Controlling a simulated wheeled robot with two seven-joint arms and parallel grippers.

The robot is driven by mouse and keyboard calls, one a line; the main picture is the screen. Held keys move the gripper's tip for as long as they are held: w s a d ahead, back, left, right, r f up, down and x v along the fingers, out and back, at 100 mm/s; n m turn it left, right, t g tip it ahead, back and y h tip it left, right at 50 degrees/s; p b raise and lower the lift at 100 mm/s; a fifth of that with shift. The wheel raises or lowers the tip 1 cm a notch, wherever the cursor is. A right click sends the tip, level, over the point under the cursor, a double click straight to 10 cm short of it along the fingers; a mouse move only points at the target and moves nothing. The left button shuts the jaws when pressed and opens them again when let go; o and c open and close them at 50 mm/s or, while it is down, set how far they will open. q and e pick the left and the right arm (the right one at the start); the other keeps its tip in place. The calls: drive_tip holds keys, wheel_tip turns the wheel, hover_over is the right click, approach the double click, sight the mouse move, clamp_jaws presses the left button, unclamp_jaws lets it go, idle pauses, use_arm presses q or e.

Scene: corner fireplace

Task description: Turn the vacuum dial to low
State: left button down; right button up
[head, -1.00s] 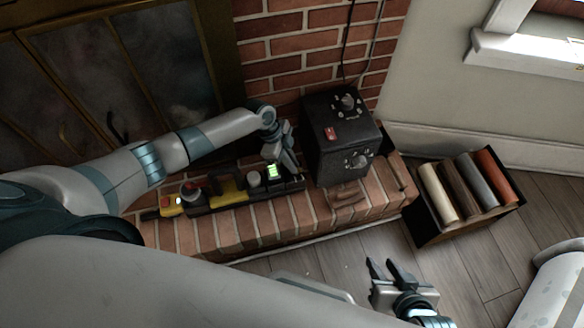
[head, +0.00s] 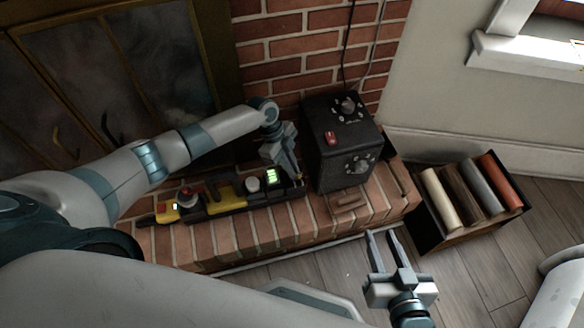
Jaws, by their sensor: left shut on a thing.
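A black box (head: 326,162) stands on the brick hearth. It has a dial (head: 348,105) with markings and a red switch (head: 331,138) on top, and another dial (head: 358,165) on its front face. I cannot tell from the picture which dial is the vacuum one. My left gripper (head: 297,174) is left of the box, at the right end of a low black strip of devices. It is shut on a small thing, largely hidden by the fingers. My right gripper (head: 383,240) is open and empty over the floor, in front of the hearth.
The low strip (head: 235,205) carries yellow parts, knobs and a green-lit display (head: 271,176). A black crate (head: 430,238) with several rolls stands right of the hearth (head: 284,232). Brick wall and dark glass doors (head: 70,60) are behind.

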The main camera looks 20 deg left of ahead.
use_arm(q)
drive_tip(key=c, duration=1.8)
unclamp_jaws()
drive_tip(key=shift+c, duration=0.2)
